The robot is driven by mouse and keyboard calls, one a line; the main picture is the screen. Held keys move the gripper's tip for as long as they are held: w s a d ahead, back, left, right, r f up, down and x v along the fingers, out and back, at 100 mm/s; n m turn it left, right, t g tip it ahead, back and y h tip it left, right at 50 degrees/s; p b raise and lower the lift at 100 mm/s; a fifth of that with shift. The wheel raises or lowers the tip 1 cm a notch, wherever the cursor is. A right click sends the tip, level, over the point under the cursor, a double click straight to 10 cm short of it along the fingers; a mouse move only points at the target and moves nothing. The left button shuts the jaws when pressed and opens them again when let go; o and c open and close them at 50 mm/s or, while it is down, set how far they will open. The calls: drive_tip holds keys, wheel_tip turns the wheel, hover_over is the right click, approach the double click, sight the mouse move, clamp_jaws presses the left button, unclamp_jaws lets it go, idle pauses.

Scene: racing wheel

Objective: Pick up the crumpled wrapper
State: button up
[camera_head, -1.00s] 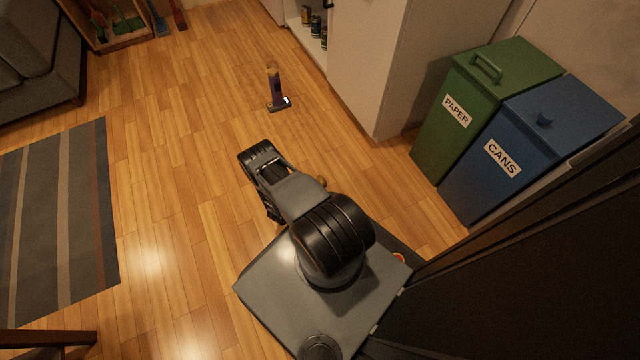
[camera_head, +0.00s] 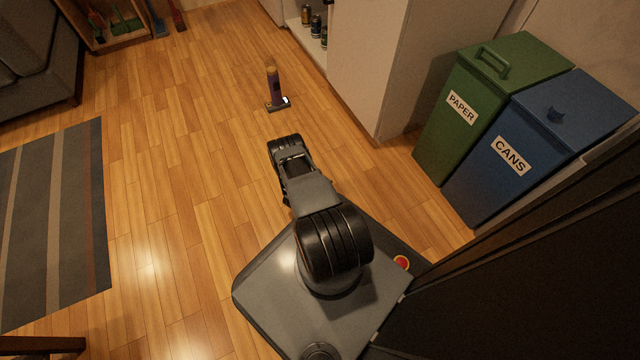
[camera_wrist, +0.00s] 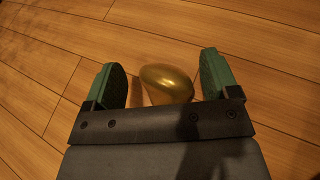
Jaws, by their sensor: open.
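In the wrist view my gripper (camera_wrist: 162,68) is open, with its two green-padded fingers apart. A smooth, shiny gold egg-shaped thing (camera_wrist: 167,84) sits on the wood floor between the fingers, nearer the right one. A gap shows on its left, and I cannot tell whether the right finger touches it. It looks rounded rather than crumpled, so I cannot tell whether it is the wrapper. No other wrapper shows. In the head view my arm hides the gripper and the gold thing.
An upright device with a purple body (camera_head: 273,88) stands on the floor ahead. A green PAPER bin (camera_head: 462,130) and blue CANS bin (camera_head: 480,185) stand at right beside a white cabinet (camera_head: 385,60). A striped rug (camera_head: 60,220) lies left. Open floor lies between.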

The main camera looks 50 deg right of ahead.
drive_tip(key=c, duration=1)
